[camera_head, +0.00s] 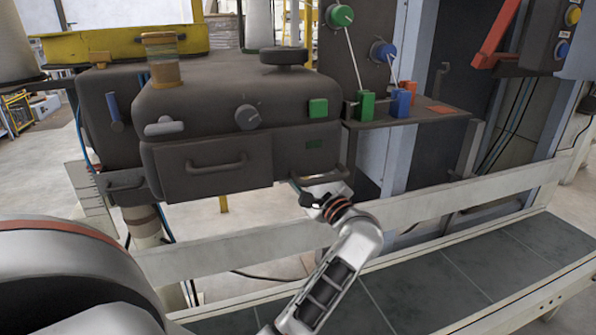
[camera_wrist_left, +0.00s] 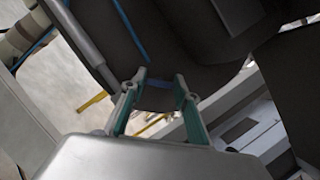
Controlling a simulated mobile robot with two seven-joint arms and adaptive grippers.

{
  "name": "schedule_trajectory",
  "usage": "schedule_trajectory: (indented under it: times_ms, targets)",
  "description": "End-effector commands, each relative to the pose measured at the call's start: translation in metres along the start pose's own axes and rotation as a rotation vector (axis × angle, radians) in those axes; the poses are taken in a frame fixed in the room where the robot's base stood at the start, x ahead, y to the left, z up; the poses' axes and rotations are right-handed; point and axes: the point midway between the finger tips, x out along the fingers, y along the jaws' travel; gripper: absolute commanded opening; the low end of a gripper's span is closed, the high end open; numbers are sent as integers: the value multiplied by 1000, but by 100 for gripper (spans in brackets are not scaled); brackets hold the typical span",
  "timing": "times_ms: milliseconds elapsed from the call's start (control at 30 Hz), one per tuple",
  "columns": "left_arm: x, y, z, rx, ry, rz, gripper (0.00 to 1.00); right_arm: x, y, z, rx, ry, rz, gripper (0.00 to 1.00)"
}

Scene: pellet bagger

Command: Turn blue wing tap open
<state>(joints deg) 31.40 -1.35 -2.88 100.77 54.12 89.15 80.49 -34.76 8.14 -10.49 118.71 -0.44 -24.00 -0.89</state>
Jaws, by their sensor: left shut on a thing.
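My left gripper (camera_head: 298,187) reaches in at the lower front right edge of the dark machine body (camera_head: 205,110), and its fingertips are mostly hidden there. In the left wrist view my left gripper (camera_wrist_left: 160,84) has its two teal-sided fingers partly closed. A small dark blue piece, which I take for the blue wing tap (camera_wrist_left: 164,85), shows between the fingertips against the dark machine. The tap cannot be made out in the head view. My right gripper is not in view.
A drawer with a handle (camera_head: 215,168) faces me beside the gripper. A pale rail (camera_head: 450,200) and a grey conveyor (camera_head: 470,265) run below. Green blocks (camera_head: 365,106) and blue blocks (camera_head: 400,102) stand on a shelf to the right.

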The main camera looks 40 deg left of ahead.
Motion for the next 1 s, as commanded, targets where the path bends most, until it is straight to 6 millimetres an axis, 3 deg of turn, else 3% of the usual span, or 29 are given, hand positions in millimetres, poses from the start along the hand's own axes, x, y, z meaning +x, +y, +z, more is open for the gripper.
schedule_trajectory:
  times_ms: [33, 500, 1000]
  targets:
    - [-3, 7, -9, -34, 6, 19, 9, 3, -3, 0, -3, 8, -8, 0]
    - [-2, 3, -6, -419, 4, 179, 9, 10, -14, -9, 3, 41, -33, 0]
    - [0, 0, -1, -613, 3, 258, 9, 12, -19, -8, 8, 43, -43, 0]
